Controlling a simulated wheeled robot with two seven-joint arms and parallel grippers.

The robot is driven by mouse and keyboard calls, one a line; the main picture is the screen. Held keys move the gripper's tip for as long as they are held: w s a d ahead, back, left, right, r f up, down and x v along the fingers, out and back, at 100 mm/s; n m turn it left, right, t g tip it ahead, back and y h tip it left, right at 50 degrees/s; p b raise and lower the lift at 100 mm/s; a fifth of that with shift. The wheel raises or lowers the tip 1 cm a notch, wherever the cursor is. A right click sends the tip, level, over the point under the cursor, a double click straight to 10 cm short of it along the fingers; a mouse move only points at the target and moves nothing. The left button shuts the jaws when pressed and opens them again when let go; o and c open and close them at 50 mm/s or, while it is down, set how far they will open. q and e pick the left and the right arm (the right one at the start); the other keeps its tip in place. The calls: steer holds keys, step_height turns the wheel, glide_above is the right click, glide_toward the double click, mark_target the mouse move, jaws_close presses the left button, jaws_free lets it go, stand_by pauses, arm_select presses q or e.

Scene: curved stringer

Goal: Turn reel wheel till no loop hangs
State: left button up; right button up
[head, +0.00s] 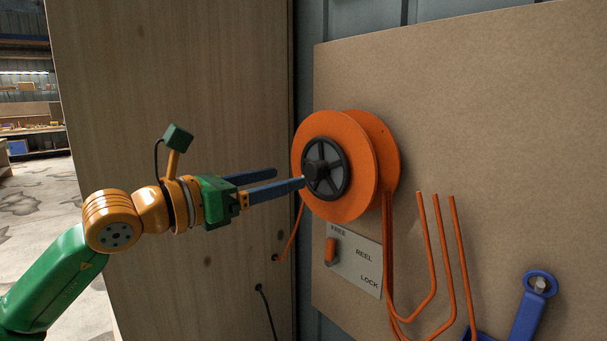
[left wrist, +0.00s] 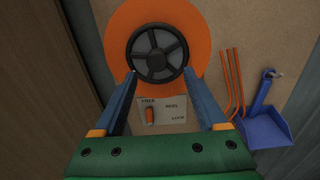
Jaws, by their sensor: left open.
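An orange reel (head: 360,140) is mounted on the tan board, with a dark spoked wheel (head: 326,167) on its front face. Orange cable (head: 387,250) hangs from the reel's right side and bends at the bottom into upturned strands; its lowest part leaves the frame. My left gripper (head: 290,180) is open, its blue fingers pointing at the wheel. In the left wrist view the wheel (left wrist: 157,52) appears ahead, between and beyond the fingertips. Nothing is between the fingers; whether a tip touches the wheel I cannot tell. My right gripper is not in view.
Below the reel, a plate (head: 362,273) reads FREE, REEL and LOCK; its orange lever (head: 331,250) stands by FREE. A blue dustpan (left wrist: 266,125) hangs at right. A wooden panel (head: 180,90) stands left of the board. A thin orange line (head: 291,238) runs from the reel to it.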

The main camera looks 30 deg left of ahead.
mark_target(310, 172)
arm_select(q)
steer(key=p+x, duration=0.1)
steer(key=x, duration=0.1)
steer(key=p+x, duration=0.3)
steer(key=x, duration=0.1)
steer(key=shift+w+a+p, duration=0.25)
steer(key=shift+w+p, duration=0.15)
steer(key=shift+w, duration=0.1)
steer(key=shift+w+d+f, duration=0.1)
steer(key=shift+d, duration=0.1)
steer(key=shift+a, duration=0.1)
jaws_close()
